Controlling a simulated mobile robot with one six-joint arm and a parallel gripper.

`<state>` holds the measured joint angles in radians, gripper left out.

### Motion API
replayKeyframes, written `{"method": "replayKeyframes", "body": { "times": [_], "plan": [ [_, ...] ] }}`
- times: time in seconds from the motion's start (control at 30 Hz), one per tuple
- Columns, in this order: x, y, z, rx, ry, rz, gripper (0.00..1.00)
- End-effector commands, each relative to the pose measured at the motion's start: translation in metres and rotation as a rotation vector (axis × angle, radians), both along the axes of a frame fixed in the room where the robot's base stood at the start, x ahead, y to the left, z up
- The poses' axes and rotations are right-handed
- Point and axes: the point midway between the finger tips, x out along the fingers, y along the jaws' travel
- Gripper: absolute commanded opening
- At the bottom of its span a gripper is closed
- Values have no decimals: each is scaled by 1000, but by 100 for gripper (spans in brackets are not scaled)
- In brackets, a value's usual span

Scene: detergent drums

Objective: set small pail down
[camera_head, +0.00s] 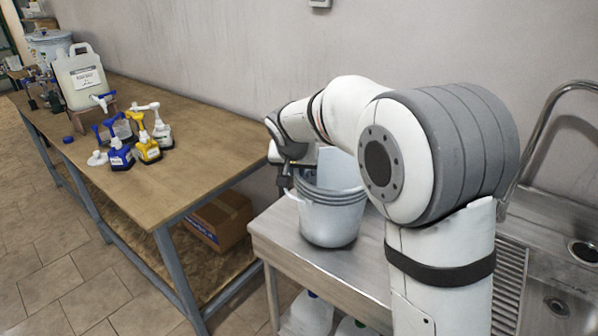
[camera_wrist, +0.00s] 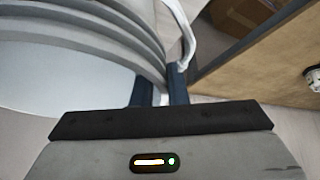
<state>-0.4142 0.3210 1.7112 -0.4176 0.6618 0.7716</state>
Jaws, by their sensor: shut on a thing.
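Small grey-white pails (camera_head: 328,222) show several nested rims over the steel surface (camera_head: 283,243) left of the sink; I cannot tell if the base touches the steel. My gripper (camera_head: 287,184) is at their left side, near the rim, and is shut on a pail there. In the wrist view, the stacked rims of the small pail (camera_wrist: 95,25) fill the upper left. A white handle (camera_wrist: 184,28) runs down toward my gripper's dark fingers (camera_wrist: 160,93). My arm hides part of the pails in the head view.
A wooden workbench (camera_head: 190,165) stands to the left, with spray bottles (camera_head: 120,155) and a white jug (camera_head: 82,77). A cardboard box (camera_head: 217,220) is on its lower shelf. The sink (camera_head: 560,240) is right, the wall behind. White jugs (camera_head: 310,315) stand below the steel surface.

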Motion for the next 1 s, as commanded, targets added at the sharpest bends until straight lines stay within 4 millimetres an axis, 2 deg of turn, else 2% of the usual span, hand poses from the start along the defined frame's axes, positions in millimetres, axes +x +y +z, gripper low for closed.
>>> {"method": "replayKeyframes", "body": {
  "times": [0.07,0.37,0.4,0.63,0.87,1.0],
  "plan": [
    [0,1,-6,0,-1,1,0],
    [0,1,-9,1,-2,2,0],
    [0,1,-8,1,-1,2,16],
    [0,1,-8,1,-1,2,34],
    [0,1,-7,1,-1,3,35],
    [-3,2,-1,1,-3,3,35]
  ]
}}
